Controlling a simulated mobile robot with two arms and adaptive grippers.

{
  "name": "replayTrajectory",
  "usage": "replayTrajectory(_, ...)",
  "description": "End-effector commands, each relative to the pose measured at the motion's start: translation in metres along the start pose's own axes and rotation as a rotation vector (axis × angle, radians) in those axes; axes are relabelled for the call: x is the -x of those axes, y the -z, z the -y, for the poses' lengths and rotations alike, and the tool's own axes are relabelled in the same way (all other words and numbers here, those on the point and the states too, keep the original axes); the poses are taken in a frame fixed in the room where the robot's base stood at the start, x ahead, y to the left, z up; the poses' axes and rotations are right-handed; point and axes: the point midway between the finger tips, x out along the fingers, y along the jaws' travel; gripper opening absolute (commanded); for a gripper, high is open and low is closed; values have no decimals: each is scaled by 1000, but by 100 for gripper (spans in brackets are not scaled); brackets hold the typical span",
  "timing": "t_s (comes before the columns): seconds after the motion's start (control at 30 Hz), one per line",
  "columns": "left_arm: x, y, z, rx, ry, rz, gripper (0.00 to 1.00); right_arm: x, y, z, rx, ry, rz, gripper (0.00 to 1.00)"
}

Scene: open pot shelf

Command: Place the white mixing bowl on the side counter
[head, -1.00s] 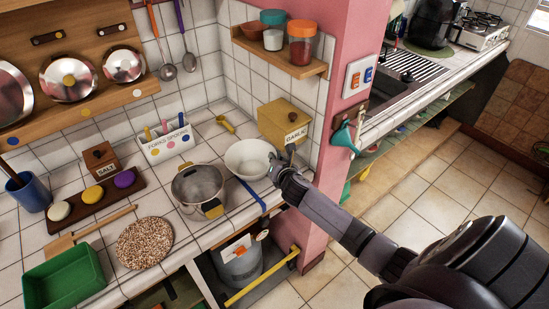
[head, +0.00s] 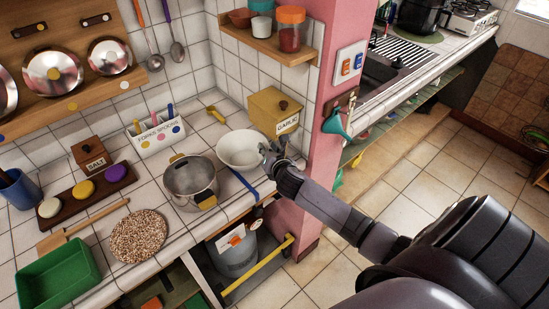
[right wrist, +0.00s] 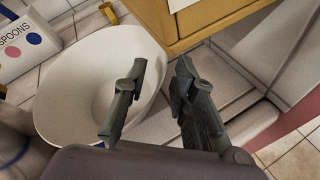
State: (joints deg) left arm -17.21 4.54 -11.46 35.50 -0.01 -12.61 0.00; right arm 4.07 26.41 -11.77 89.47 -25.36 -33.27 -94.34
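The white mixing bowl (head: 238,150) sits on the tiled counter (head: 215,226), between a steel pot and a yellow box. It also shows in the right wrist view (right wrist: 85,85). My right gripper (head: 272,150) is at the bowl's right rim. In the right wrist view my right gripper (right wrist: 158,88) has its fingers apart, one over the bowl's inside and one outside, with the rim between them and gaps visible. My left gripper is not in view. Another counter (head: 440,60) lies beyond the pink pillar; I cannot tell whether it is the side counter.
The steel pot (head: 190,180) stands close left of the bowl. The yellow garlic box (head: 273,110) is close behind it. The pink pillar (head: 318,120) rises at the right. A blue strip (head: 244,184) lies in front. A hanging teal funnel (head: 336,122) is near my arm.

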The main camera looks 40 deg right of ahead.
Motion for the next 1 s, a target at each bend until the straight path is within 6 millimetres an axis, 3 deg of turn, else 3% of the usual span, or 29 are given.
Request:
replayTrajectory(0.3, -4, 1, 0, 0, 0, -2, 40, 60, 1, 1, 2, -1, -2, 25)
replayTrajectory(0.5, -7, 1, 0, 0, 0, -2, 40, 88, 1, 1, 0, -1, -1, 25)
replayTrajectory(0.7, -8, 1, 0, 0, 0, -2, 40, 99, 0, 0, 0, -1, 0, 25)
replayTrajectory(1.0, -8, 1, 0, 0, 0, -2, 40, 100, 0, 0, 0, 0, 0, 25)
